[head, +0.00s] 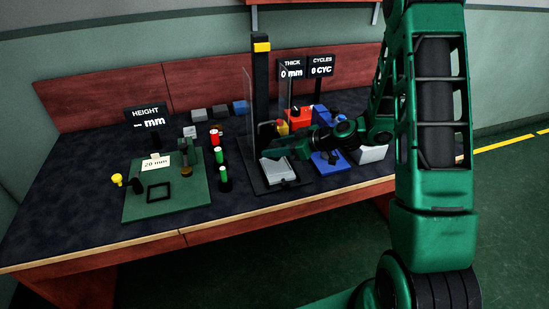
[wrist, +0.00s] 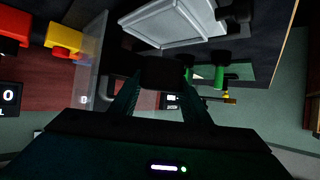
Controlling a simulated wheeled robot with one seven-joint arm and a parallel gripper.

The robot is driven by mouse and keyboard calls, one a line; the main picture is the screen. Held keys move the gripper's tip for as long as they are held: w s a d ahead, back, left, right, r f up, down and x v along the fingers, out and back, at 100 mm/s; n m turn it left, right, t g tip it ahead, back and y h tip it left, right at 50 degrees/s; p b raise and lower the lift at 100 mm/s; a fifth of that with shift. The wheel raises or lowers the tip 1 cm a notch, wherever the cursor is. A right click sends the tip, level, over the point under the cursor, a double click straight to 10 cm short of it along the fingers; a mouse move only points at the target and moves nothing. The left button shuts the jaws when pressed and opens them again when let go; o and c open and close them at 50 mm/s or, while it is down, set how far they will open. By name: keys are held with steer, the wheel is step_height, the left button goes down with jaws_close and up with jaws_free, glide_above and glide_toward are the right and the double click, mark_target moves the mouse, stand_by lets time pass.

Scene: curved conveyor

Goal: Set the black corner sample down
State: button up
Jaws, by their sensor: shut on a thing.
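My gripper (head: 277,148) reaches in from the right in the head view, low over the black stand with the grey plate. In the wrist view my gripper (wrist: 162,88) is shut on a dark block, the black corner sample (wrist: 162,72), held between its fingertips. In the head view the sample (head: 267,132) is a small dark shape at the gripper's tip, hard to tell from the black post behind. The sample appears above the light grey plate (head: 278,171), which also shows in the wrist view (wrist: 172,22); contact cannot be told.
A tall black post (head: 260,85) and clear side panels (head: 248,95) stand close around the gripper. A green mat (head: 190,205) with a black square frame (head: 159,192) lies left. Several red-and-green button posts (head: 219,155) stand between. Blue fixtures (head: 330,162) stand right.

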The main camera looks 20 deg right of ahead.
steer(key=shift+w+d+f, duration=0.1)
steer(key=shift+d+f, duration=0.05)
steer(key=shift+f, duration=2)
steer(key=o, duration=1)
steer(key=shift+f, duration=0.1)
steer(key=shift+o, duration=0.2)
